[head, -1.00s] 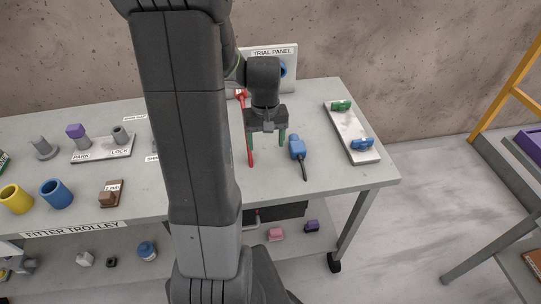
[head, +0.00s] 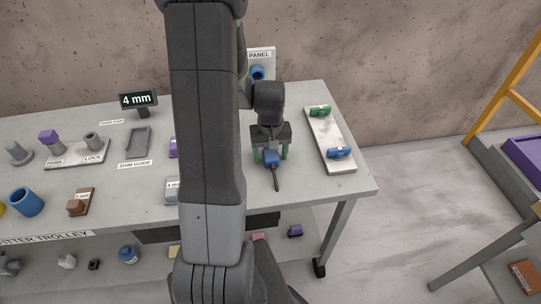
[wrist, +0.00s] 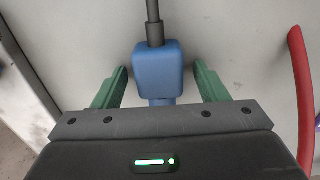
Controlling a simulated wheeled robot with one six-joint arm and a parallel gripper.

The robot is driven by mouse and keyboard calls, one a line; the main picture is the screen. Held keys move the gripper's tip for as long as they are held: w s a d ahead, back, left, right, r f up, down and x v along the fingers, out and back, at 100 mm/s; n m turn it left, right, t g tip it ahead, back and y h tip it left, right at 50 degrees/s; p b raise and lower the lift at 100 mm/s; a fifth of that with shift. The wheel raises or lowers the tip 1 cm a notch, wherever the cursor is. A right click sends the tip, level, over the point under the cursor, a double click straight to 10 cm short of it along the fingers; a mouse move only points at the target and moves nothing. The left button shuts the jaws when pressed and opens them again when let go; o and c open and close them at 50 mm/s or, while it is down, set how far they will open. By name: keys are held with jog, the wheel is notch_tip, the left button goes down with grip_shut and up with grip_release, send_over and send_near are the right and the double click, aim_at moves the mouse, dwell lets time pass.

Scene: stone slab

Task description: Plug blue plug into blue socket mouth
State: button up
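The blue plug (head: 272,158) lies on the grey trolley top, its dark cable pointing toward the front edge. My gripper (head: 270,153) is over it, with one green finger on each side. In the wrist view, the plug (wrist: 157,68) sits between the spread fingertips of my gripper (wrist: 162,82). A gap shows on both sides, so the gripper is open and not holding it. The blue socket mouth (head: 257,73) is on the upright trial panel (head: 262,54) at the back, partly hidden by my arm.
A white board (head: 331,138) to the right holds a green part (head: 320,111) and a blue part (head: 338,153). A red rod (wrist: 302,90) lies right of the plug in the wrist view. A 4 mm display (head: 139,101) stands at the back left. My arm hides the middle.

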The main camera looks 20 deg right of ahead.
jog(key=c, duration=1)
jog(key=shift+r, duration=0.1)
jog(key=r, duration=0.6)
jog(key=w+r, duration=0.1)
jog(key=r, duration=0.2)
jog(key=shift+d+r, duration=0.2)
jog(key=shift+r, duration=0.15)
jog(key=shift+w+d+g+h, duration=0.35)
jog(key=shift+w+h, duration=0.6)
jog(key=shift+w, duration=1.4)
jog(key=shift+w+d+g+h, duration=0.1)
jog(key=shift+w+d+h, duration=0.65)
jog(key=shift+w, duration=1.65)
jog(key=shift+w+d+g+h, duration=0.2)
jog(key=shift+w+h, duration=1)
jog(key=shift+w, duration=1.15)
